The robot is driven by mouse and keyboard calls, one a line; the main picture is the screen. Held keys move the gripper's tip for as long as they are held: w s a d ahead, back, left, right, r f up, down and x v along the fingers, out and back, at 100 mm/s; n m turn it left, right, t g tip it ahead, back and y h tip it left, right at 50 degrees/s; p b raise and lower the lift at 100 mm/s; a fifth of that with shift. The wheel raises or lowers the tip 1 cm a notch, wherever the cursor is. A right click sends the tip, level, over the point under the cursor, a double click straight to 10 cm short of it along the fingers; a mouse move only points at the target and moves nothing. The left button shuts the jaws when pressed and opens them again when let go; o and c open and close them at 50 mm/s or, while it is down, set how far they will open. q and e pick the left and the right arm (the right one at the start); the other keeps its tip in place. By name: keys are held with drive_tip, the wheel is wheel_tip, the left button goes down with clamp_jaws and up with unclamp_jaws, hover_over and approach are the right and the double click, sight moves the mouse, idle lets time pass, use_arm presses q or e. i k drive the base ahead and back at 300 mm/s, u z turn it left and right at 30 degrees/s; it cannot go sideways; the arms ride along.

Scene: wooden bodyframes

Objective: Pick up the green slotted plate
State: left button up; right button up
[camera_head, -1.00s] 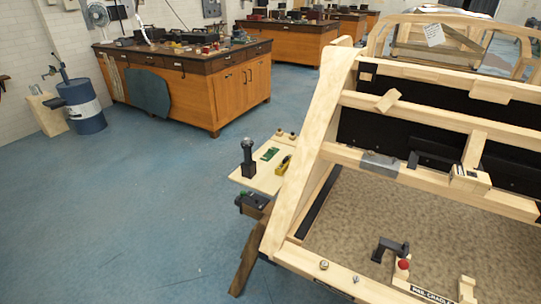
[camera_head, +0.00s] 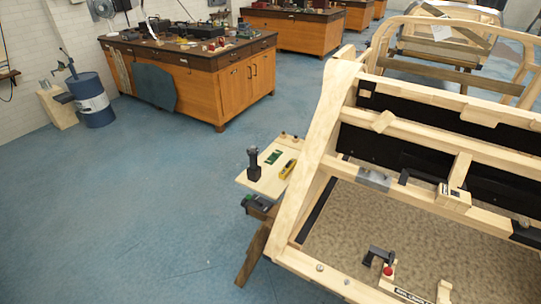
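The green slotted plate (camera_head: 273,157) lies flat on a small light wooden board (camera_head: 262,186) left of the wooden bodyframe. A black upright tool (camera_head: 253,164) stands on the board to the left of the plate. A yellow tool (camera_head: 288,169) lies to its right, close to the frame post. Neither of my grippers shows in the head view.
The large wooden bodyframe (camera_head: 318,150) fills the right side, with a black bracket (camera_head: 378,256) and red knob (camera_head: 388,271) on its floor. A dark wooden leg (camera_head: 252,255) slants below the board. Blue floor (camera_head: 130,220) is open at left. A workbench (camera_head: 190,85) stands behind.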

sight(275, 157)
drive_tip(key=u, duration=1.4)
drive_tip(key=i, duration=3.95)
drive_tip(key=z, duration=2.35)
drive_tip(key=i, duration=3.7)
drive_tip(key=z, duration=0.1)
